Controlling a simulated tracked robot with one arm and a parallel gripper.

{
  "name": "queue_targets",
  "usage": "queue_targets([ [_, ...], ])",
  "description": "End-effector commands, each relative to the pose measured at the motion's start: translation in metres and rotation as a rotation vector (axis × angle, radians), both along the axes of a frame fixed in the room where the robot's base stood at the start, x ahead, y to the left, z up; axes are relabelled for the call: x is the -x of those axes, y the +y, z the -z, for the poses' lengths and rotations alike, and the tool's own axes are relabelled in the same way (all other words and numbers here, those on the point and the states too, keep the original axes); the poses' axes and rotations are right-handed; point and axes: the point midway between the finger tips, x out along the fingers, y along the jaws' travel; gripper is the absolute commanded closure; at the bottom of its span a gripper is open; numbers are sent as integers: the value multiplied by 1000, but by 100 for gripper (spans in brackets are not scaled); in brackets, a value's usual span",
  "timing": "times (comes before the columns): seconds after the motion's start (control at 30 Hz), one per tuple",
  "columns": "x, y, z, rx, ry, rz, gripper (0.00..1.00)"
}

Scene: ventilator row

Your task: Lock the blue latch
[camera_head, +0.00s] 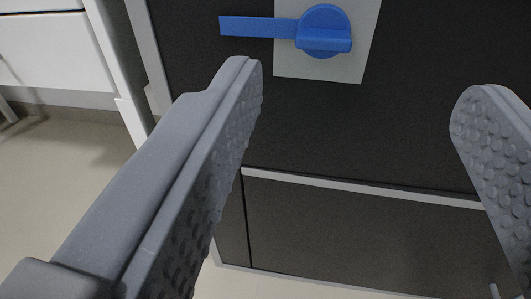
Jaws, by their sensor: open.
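The blue latch (322,32) is near the top middle of the view. It has a round knob and a flat bar that points left, roughly level. It is mounted on a light grey plate (319,68) on a dark cabinet front. My gripper (363,100) is wide open, one textured finger at left and one at right. Nothing is between the fingers. The latch appears above the gap between the fingertips, apart from both of them.
The dark cabinet front (370,140) fills most of the view, with a light horizontal strip (345,183) crossing it below the latch. White furniture (52,50) stands at the upper left. Pale floor (55,190) shows at the left.

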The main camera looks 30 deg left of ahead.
Motion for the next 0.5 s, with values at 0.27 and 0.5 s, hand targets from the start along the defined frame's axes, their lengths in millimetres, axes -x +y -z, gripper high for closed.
queue_targets([
  [0.27,12,6,22,-3,-11,-18,42],
  [0.5,-14,14,21,-5,-13,-18,42],
])
